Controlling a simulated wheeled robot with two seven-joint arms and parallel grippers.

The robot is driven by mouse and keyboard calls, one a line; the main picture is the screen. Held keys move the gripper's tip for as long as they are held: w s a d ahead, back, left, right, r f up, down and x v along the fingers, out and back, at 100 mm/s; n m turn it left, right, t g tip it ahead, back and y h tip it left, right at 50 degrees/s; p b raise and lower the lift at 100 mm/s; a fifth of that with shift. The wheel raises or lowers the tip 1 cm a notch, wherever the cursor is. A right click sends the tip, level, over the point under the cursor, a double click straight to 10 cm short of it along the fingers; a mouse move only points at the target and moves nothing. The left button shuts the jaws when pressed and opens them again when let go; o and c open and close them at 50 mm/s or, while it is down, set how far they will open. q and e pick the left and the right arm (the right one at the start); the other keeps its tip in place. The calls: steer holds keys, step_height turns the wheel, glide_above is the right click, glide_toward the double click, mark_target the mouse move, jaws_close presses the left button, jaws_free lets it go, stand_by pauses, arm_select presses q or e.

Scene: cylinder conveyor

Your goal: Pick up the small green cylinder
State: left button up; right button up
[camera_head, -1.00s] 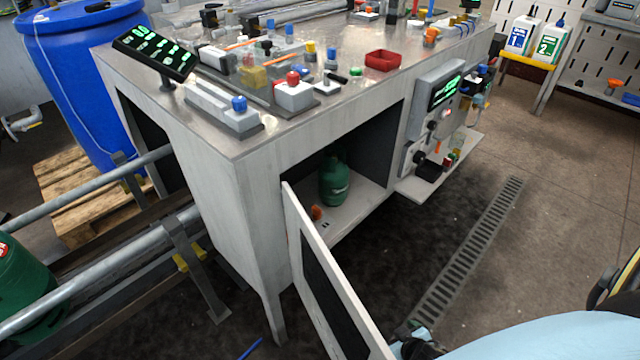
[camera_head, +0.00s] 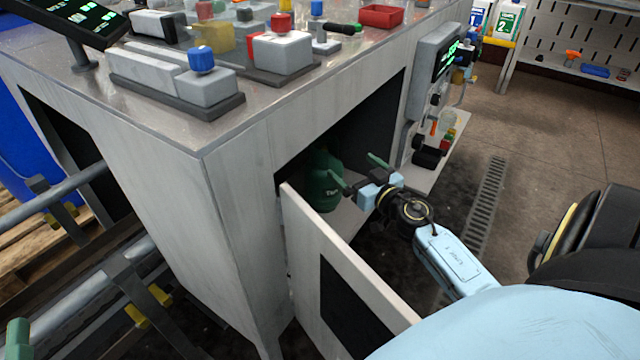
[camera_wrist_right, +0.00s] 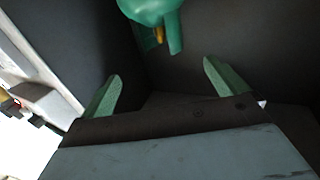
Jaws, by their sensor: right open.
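The small green cylinder (camera_head: 322,194) stands upright inside the open cabinet compartment under the bench. My right gripper (camera_head: 359,172) is at the compartment opening, its green fingers spread and empty. One finger overlaps the cylinder's right edge in the head view. In the right wrist view, the green cylinder (camera_wrist_right: 150,10) shows at the top edge, partly cut off, beyond the open right gripper (camera_wrist_right: 162,70) and apart from its fingertips.
The cabinet door (camera_head: 335,260) stands open, just left of my right arm. A grey control box (camera_head: 436,75) and a small shelf (camera_head: 436,180) are right of the opening. The bench top carries a red tray (camera_head: 381,15) and several devices. Floor to the right is clear.

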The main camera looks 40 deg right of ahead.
steer(key=b, duration=0.1)
glide_above(324, 175)
steer(key=s+d, duration=0.3)
steer(key=w, duration=0.1)
steer(key=w+b, duration=0.1)
steer(key=w, duration=0.2)
steer(key=shift+w+f+b, duration=0.2)
steer(key=shift+f+b, duration=0.05)
steer(key=shift+b, duration=0.15)
arm_select(q)
steer(key=s+r+t+h, duration=0.1)
steer(key=s+r+t, duration=0.2)
steer(key=r+t, duration=0.2)
steer(key=shift+a+t+h, duration=0.15)
steer(key=shift+t+h, duration=0.15)
arm_select(e)
steer(key=shift+w, duration=0.35)
arm_select(q)
steer(key=shift+s+r, duration=0.1)
arm_select(e)
steer(key=c, duration=2.1)
steer(key=shift+r, duration=0.3)
steer(key=shift+c, duration=0.2)
